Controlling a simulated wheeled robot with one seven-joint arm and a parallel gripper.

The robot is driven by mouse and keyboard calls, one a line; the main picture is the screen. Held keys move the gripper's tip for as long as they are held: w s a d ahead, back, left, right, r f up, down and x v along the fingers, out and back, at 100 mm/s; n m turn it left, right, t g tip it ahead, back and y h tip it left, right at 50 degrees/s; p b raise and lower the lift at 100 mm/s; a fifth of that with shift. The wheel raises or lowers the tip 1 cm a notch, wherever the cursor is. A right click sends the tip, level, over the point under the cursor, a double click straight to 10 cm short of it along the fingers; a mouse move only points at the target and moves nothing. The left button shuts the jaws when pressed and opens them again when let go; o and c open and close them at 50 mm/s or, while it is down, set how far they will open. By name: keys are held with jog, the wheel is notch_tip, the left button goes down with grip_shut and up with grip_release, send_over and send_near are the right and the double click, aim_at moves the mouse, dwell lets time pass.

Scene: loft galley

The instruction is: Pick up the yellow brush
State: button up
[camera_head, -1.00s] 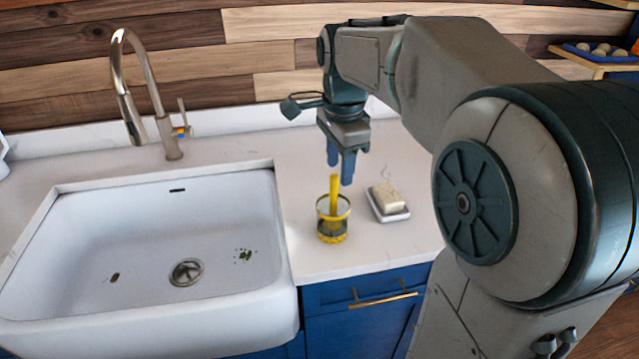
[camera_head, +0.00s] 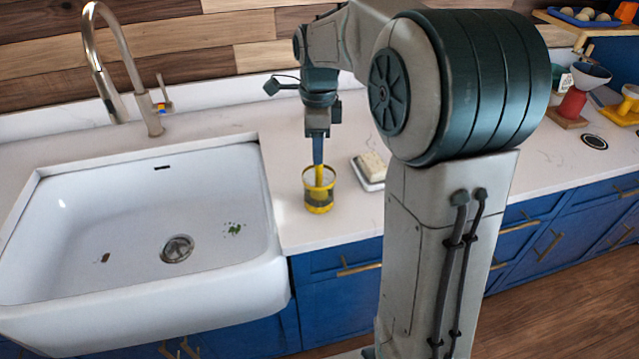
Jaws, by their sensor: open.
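The yellow brush (camera_head: 320,175) stands upright in a clear holder with yellow bands (camera_head: 319,198). The holder is on the white counter just right of the sink. My gripper (camera_head: 318,158) points down directly above the holder, with its blue fingers at the top of the brush handle. The gripper is open. It is seen nearly edge-on, so I cannot tell whether the handle is between the fingers. The upper end of the handle is hidden behind or between them.
A soap bar on a white dish (camera_head: 372,184) sits close to the right of the holder. The white sink (camera_head: 140,230) and steel faucet (camera_head: 125,80) are to the left. A red cone-shaped item (camera_head: 572,102) and a yellow item (camera_head: 628,108) stand farther right on the counter (camera_head: 540,165).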

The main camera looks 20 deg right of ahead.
aim_at(319, 176)
jog(key=f, duration=0.5)
jog(key=shift+s+a+f+p, duration=0.1)
jog(key=shift+s+a+p, duration=0.05)
jog(key=shift+s+p, duration=0.2)
jog(key=shift+c, duration=0.3)
grip_shut()
